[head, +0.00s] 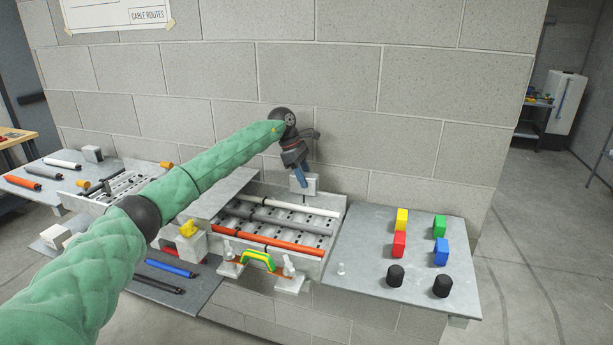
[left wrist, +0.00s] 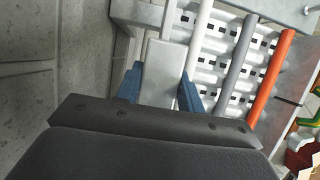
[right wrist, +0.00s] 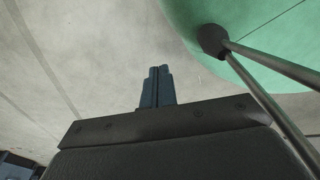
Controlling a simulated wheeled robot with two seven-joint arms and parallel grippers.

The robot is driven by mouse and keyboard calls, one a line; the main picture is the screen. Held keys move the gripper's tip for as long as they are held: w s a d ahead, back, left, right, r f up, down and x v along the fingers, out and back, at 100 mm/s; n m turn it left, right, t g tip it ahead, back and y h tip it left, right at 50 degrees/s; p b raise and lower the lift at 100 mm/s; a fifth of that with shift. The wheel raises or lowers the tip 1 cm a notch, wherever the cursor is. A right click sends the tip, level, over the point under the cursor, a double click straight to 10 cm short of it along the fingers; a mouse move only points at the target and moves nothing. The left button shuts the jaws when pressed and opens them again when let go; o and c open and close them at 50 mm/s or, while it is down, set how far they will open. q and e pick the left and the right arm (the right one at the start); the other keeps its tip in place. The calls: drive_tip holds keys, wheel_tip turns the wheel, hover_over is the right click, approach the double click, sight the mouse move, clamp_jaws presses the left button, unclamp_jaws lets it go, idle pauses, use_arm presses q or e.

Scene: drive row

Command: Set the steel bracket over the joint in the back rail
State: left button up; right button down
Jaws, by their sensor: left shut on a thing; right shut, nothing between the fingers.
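My left gripper (head: 300,180) is over the back of the drive tray, its blue fingers pointing down. It is shut on the pale grey steel bracket (head: 311,184), which shows between the fingers in the left wrist view (left wrist: 165,72). The white back rail (head: 290,206) runs right beside the bracket; in the left wrist view the rail (left wrist: 202,35) lies just right of it. I cannot tell whether they touch. I cannot make out the joint in the back rail. My right gripper (right wrist: 157,85) is shut and empty, seen only in the right wrist view.
A grey rail (head: 285,222) and an orange rail (head: 285,245) lie in front. A yellow-green handle (head: 258,259) stands at the tray's front. The right-hand table (head: 370,230) holds coloured blocks and black knobs (head: 396,275). The block wall (head: 400,130) stands close behind.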

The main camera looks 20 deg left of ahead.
use_arm(q)
drive_tip(key=shift+f, duration=0.45)
drive_tip(key=shift+f+b, duration=0.5)
drive_tip(key=shift+b, duration=0.2)
drive_tip(key=shift+f, duration=0.15)
drive_tip(key=shift+f+b, duration=0.4)
drive_tip(key=shift+b, duration=0.05)
drive_tip(key=shift+f, duration=0.2)
use_arm(e)
drive_tip(key=w+a+r, duration=0.1)
drive_tip(key=w, duration=0.5)
drive_tip(key=shift+a+r+t, duration=0.2)
drive_tip(key=shift+a+t, duration=0.1)
use_arm(q)
drive_tip(key=shift+f+b, duration=0.3)
drive_tip(key=shift+b, duration=0.2)
use_arm(e)
drive_tip(key=shift+w+d+f, duration=0.1)
drive_tip(key=shift+w+f, duration=0.1)
drive_tip(key=shift+f, duration=0.15)
